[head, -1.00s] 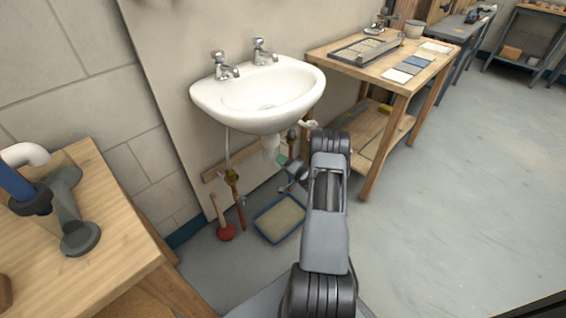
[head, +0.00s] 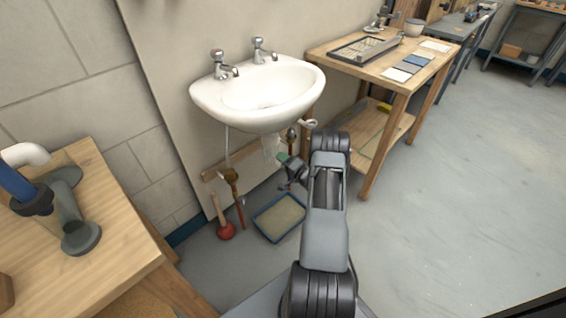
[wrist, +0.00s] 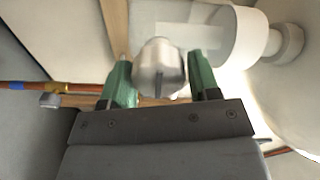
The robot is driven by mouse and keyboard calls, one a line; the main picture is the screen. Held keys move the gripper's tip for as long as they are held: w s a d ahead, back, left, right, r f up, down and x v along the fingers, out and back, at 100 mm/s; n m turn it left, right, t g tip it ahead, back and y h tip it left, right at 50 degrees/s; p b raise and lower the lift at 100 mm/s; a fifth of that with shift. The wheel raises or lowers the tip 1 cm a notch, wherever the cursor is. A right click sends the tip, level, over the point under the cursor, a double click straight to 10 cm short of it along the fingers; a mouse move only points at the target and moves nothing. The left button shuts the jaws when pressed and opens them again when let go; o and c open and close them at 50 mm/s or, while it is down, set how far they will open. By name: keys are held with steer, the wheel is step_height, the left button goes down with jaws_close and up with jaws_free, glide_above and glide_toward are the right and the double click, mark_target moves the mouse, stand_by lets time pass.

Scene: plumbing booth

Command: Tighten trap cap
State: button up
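The trap cap is a pale grey, ribbed, rounded piece (wrist: 158,68) in the wrist view, between my two green fingers. My gripper (wrist: 159,72) appears open around it, with a narrow gap on the right; whether the left finger touches is unclear. In the head view my gripper (head: 283,158) is under the basin, beside the whitish trap (head: 269,146). The cap cannot be made out in the head view. White trap pipework (wrist: 238,38) lies up and right of the cap in the wrist view.
The white washbasin (head: 262,95) hangs above my gripper. A blue-rimmed tray (head: 262,232) and a red plunger (head: 226,231) are on the floor below. A wooden bench (head: 385,98) stands to the right. A copper pipe (wrist: 75,88) runs left of my fingers.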

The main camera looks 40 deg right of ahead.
steer(key=shift+o, duration=1.3)
steer(key=s+d+p, duration=0.2)
steer(key=s+p, duration=0.1)
steer(key=s, duration=1)
steer(key=shift+s+d, duration=0.2)
steer(key=shift+s, duration=0.1)
